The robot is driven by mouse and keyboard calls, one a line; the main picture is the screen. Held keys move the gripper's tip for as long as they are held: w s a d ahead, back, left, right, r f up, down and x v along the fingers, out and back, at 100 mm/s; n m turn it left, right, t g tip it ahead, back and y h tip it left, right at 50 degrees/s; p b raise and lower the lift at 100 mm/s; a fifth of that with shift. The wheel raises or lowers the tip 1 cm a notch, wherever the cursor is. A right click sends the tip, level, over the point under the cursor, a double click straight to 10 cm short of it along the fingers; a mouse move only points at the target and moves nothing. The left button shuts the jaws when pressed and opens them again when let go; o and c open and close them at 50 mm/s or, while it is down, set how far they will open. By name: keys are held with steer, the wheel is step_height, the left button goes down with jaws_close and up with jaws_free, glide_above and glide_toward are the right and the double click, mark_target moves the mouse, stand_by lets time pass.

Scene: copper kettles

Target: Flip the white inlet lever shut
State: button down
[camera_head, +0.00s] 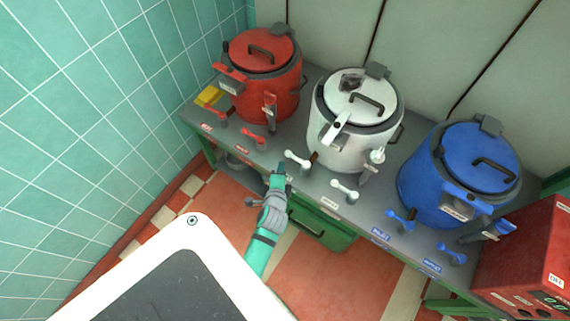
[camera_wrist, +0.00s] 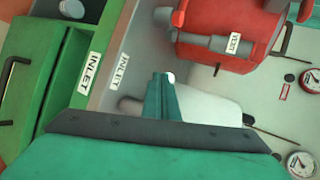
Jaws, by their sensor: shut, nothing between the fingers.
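Two white levers stand on the bench in front of the white kettle (camera_head: 355,110). The left white lever (camera_head: 297,159) lies tilted, its knob toward the upper left; the other white lever (camera_head: 345,190) is further right. My gripper (camera_head: 281,168) is shut and empty, just left of the left lever at the bench's front edge. In the wrist view the closed fingertips (camera_wrist: 163,78) have a small white rounded end (camera_wrist: 171,77) beside them; contact cannot be told. An INLET label (camera_wrist: 90,72) shows on the bench edge. The gripper hides part of the area behind it.
The grey bench (camera_head: 323,181) also carries a red kettle (camera_head: 268,85) at left and a blue kettle (camera_head: 455,180) at right, each with levers in its own colour. A red box (camera_head: 525,260) stands at right. A green drawer (camera_head: 320,230) is below the bench.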

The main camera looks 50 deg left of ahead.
steer(key=s+d+r, duration=0.2)
steer(key=s+r, duration=0.2)
steer(key=s, duration=0.5)
steer(key=shift+r, duration=0.35)
steer(key=shift+w+d, duration=0.1)
steer(key=shift+d, duration=0.05)
steer(key=s+d+r+n+t+h, duration=0.2)
steer(key=s+d+r+n, duration=0.1)
steer(key=d, duration=0.8)
steer(key=s+d+r+n+t+h, duration=0.2)
steer(key=s+d+r+n+h, duration=0.1)
steer(key=d, duration=0.9)
steer(key=s+d+r+n+t+h, duration=0.2)
steer(key=d+r, duration=0.4)
steer(key=d, duration=0.5)
steer(key=shift+s+d+r+n+h, duration=0.35)
steer(key=shift+s+n+h, duration=0.4)
steer(key=shift+s, duration=0.5)
steer(key=shift+w+a, duration=0.1)
